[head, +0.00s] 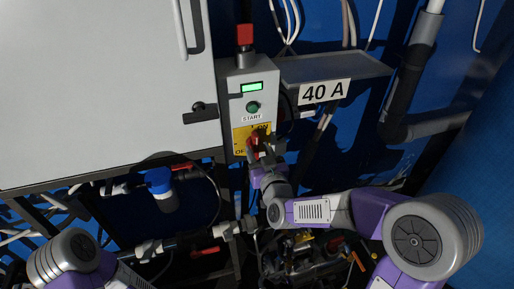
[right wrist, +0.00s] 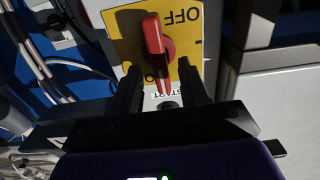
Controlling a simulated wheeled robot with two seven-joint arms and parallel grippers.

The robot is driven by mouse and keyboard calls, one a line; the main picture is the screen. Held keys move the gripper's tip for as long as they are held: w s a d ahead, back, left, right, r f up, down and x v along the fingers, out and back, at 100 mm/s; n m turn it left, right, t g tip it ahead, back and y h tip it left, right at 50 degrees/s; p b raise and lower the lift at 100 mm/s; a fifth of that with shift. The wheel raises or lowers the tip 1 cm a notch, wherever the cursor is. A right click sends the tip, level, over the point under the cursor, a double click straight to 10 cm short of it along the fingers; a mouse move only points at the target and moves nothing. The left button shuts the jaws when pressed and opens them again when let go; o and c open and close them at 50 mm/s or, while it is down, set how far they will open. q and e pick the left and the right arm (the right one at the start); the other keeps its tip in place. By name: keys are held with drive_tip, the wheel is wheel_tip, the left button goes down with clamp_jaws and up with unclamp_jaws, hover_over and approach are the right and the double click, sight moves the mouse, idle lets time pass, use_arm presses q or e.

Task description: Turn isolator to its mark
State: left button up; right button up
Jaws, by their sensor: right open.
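The isolator's red handle (head: 254,137) sits on a yellow plate (head: 239,134) low on the grey START box (head: 240,76). The plate bears ON and OFF lettering, partly covered in the head view. In the right wrist view the red handle (right wrist: 155,48) runs nearly upright in the picture, slightly tilted, and OFF reads upside down beside it. My right gripper (right wrist: 162,72) is open, its dark fingers either side of the handle's lower part with gaps visible. It also shows in front of the plate in the head view (head: 262,152). My left gripper is out of view.
The box has a lit green display (head: 251,87) and a green START button (head: 253,107). A large white cabinet (head: 95,85) stands left, and a shelf marked 40 A (head: 325,92) juts out right. Pipes and a blue-capped valve (head: 159,181) lie below.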

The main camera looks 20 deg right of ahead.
drive_tip(key=shift+w, duration=0.85)
clamp_jaws()
